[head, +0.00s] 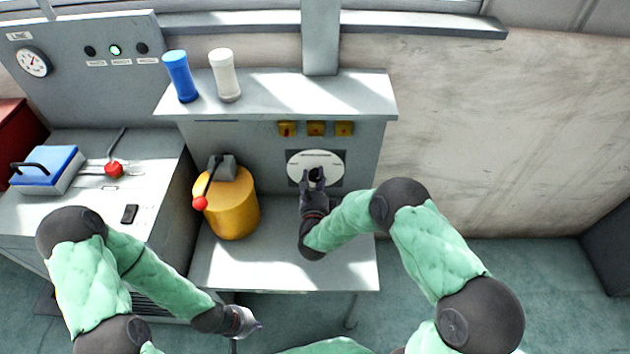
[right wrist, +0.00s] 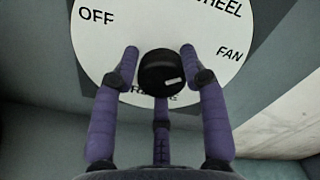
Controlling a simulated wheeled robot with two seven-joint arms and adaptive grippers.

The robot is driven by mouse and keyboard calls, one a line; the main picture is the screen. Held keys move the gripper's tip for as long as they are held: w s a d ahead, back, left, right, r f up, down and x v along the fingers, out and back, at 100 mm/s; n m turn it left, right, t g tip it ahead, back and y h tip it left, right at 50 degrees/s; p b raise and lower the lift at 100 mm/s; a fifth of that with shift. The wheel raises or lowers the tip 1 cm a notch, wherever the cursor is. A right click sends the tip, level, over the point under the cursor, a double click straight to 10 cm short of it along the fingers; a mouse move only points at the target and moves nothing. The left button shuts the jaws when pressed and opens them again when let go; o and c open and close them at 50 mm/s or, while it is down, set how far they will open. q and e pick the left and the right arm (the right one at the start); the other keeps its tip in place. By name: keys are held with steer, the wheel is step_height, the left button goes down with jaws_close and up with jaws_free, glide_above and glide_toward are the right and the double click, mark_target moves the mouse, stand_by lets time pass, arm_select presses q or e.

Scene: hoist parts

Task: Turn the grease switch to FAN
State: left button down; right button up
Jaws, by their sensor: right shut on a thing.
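The grease switch is a round white dial plate (head: 316,160) on the grey panel above the bench, with a black knob (right wrist: 163,70) at its middle. In the right wrist view the plate (right wrist: 100,45) reads OFF at upper left, WHEEL at upper right and FAN at right; a lower label is partly hidden by the knob and fingers. A short white mark shows on the knob's lower right. My right gripper (head: 314,182) is at the dial, its purple fingers (right wrist: 160,55) shut on the knob from both sides. My left gripper (head: 248,323) hangs low, away from the switch; its jaws are unclear.
A yellow canister (head: 235,212) with a red-tipped lever stands left of the dial. Blue (head: 181,76) and white (head: 225,74) cylinders stand on the shelf above. Three yellow switches (head: 316,129) sit just over the dial. The bench right of the canister is clear.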

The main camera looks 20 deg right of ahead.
steer(key=shift+w+a+r+m, duration=0.1)
steer(key=shift+r+m, duration=0.05)
steer(key=shift+m, duration=0.55)
steer(key=shift+a+r+m, duration=0.1)
steer(key=shift+m, duration=0.6)
steer(key=shift+d, duration=0.1)
steer(key=o, duration=1.1)
steer(key=shift+r, duration=0.1)
steer(key=shift+s+f, duration=0.2)
steer(key=shift+s, duration=0.25)
steer(key=v, duration=1.1)
steer(key=shift+s+r, duration=0.1)
